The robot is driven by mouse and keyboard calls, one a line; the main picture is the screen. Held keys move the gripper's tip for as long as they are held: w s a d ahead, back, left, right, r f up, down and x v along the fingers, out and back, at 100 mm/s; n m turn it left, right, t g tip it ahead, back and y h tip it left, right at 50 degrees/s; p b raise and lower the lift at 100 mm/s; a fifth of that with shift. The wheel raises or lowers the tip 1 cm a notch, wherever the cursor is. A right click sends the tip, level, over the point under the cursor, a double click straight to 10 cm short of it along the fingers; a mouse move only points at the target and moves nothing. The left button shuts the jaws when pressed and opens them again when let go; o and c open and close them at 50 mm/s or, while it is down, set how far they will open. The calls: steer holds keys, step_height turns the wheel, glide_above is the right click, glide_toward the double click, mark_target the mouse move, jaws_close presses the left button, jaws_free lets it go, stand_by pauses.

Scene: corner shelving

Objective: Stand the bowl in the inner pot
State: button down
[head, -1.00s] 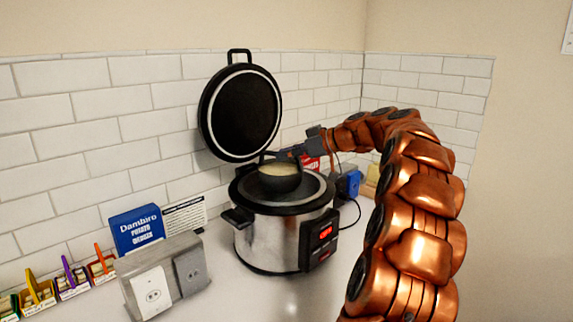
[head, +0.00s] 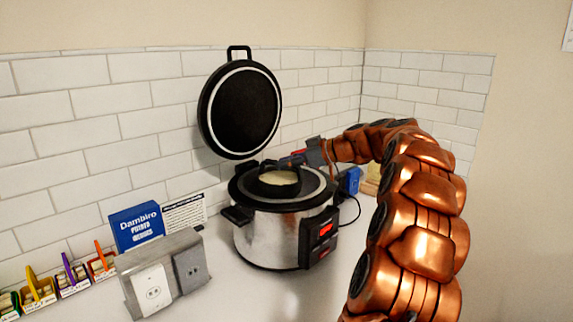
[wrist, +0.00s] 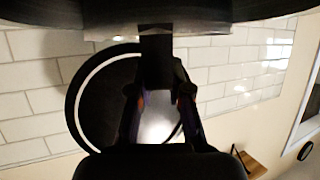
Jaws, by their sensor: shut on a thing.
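The bowl (head: 277,180), dark outside with a pale cream inside, sits low in the mouth of the steel cooker (head: 268,238). Its lower part is hidden by the cooker's dark rim, so I cannot tell whether it touches the bottom of the inner pot. The inner pot's inside is mostly hidden. My gripper (head: 291,162) reaches in from the right and is shut on the bowl's far rim. In the wrist view my gripper's fingers (wrist: 160,100) show, but the contact is unclear.
The cooker's round black lid (head: 241,110) stands open behind it and also shows in the wrist view (wrist: 105,105). A blue potato box (head: 137,228) and a grey outlet block (head: 165,272) stand at left. A blue item (head: 349,181) is at right.

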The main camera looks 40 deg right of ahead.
steer(key=shift+f+b, duration=0.4)
steer(key=shift+b, duration=0.3)
steer(key=c, duration=1.1)
jaws_free()
steer(key=shift+r, duration=0.1)
steer(key=r+p, duration=0.1)
steer(key=p, duration=0.1)
steer(key=shift+s+r+p, duration=0.1)
steer(key=shift+r+p, duration=0.1)
steer(key=shift+p, duration=0.15)
steer(key=b+v, duration=0.3)
steer(key=v, duration=0.8)
steer(key=shift+s+d, duration=0.2)
steer(key=shift+s, duration=0.15)
